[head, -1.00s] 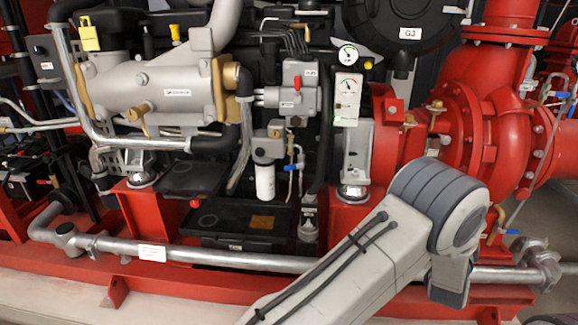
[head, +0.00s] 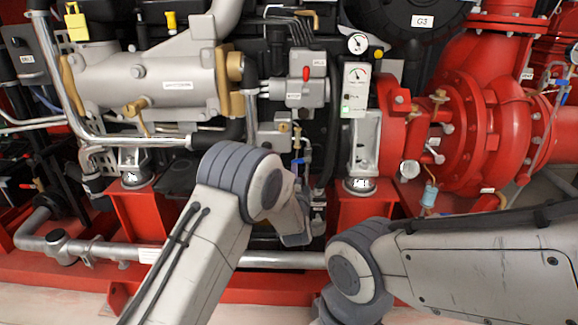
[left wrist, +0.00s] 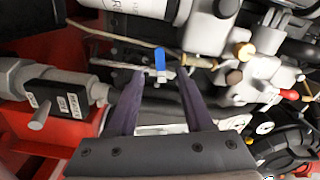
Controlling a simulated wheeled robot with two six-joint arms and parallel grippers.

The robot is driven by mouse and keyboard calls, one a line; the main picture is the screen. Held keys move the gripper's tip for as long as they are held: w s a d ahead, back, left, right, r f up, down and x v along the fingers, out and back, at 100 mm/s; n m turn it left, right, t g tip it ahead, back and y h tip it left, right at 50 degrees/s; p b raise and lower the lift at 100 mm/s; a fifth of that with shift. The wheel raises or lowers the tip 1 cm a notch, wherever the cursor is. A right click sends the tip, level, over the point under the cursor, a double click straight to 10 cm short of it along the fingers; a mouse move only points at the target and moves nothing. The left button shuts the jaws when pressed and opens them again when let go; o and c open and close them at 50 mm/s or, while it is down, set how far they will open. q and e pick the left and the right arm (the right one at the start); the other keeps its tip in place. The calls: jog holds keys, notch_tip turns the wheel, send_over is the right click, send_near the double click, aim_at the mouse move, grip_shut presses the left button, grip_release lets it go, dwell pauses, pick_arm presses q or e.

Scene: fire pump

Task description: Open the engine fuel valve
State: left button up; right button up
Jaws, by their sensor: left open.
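A small valve with a blue lever (left wrist: 160,58) sits on a thin metal line in the left wrist view. It lies ahead of my left gripper (left wrist: 160,73), between the two dark fingertips. The fingers are open on either side of the lever, with a gap to each. In the head view the blue lever (head: 299,160) is small, just above my left wrist, which hides what is below it. No label on this valve can be read. My right arm comes in from the right in the head view, but its gripper is out of frame.
A red lever (head: 306,74) is on the grey block higher up. A white filter cylinder (left wrist: 150,6) is close above the valve. The red pump housing (head: 480,130) stands at the right. A silver pipe (head: 100,248) runs along the base. Engine parts crowd the valve.

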aim_at(297, 162)
pick_arm(q)
jog(key=w+b, duration=0.1)
jog(key=w, duration=0.6)
jog(key=shift+w, duration=0.3)
grip_shut()
